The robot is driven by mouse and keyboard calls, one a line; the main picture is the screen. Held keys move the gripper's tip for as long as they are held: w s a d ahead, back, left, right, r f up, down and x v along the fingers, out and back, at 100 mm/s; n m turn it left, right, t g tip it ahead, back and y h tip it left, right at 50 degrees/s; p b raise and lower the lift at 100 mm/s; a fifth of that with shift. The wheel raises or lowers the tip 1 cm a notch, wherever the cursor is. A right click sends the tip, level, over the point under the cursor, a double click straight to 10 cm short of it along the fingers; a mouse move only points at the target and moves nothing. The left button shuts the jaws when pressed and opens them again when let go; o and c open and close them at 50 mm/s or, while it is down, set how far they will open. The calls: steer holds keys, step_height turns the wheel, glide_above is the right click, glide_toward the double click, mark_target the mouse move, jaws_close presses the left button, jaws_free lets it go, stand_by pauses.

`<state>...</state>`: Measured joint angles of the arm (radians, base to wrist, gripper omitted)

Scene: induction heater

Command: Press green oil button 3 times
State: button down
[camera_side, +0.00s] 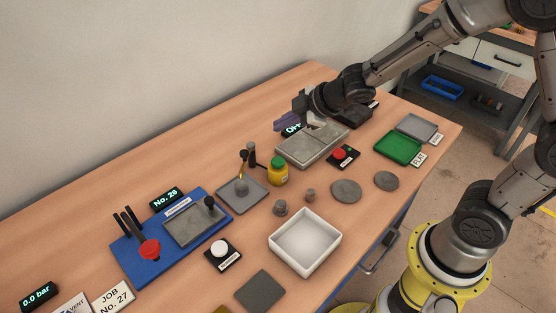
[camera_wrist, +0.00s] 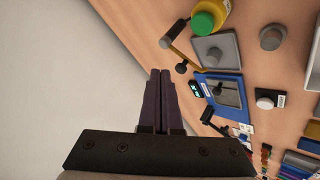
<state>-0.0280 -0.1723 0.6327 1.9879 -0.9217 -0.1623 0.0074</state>
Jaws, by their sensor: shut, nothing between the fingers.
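A red button on a black base (camera_side: 341,154) and a white button on a black base (camera_side: 220,249) are on the table. My gripper (camera_side: 288,120) is at the back of the table, above the far side of the grey block (camera_side: 318,148). In the wrist view its dark fingers (camera_wrist: 160,76) are together, with nothing between them.
A blue base with a red knob (camera_side: 150,250) and black levers is at the left. A white bin (camera_side: 305,242), grey discs (camera_side: 346,190) and a green tray (camera_side: 399,148) lie toward the front and right. A wall (camera_side: 140,90) stands behind the table.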

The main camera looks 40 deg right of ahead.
mark_target(283, 162)
steer(key=shift+r, duration=0.3)
steer(key=shift+f, duration=0.15)
steer(key=shift+f, duration=4.3)
steer(key=shift+f, duration=0.4)
steer(key=shift+f, duration=0.55)
steer(key=shift+r, duration=0.9)
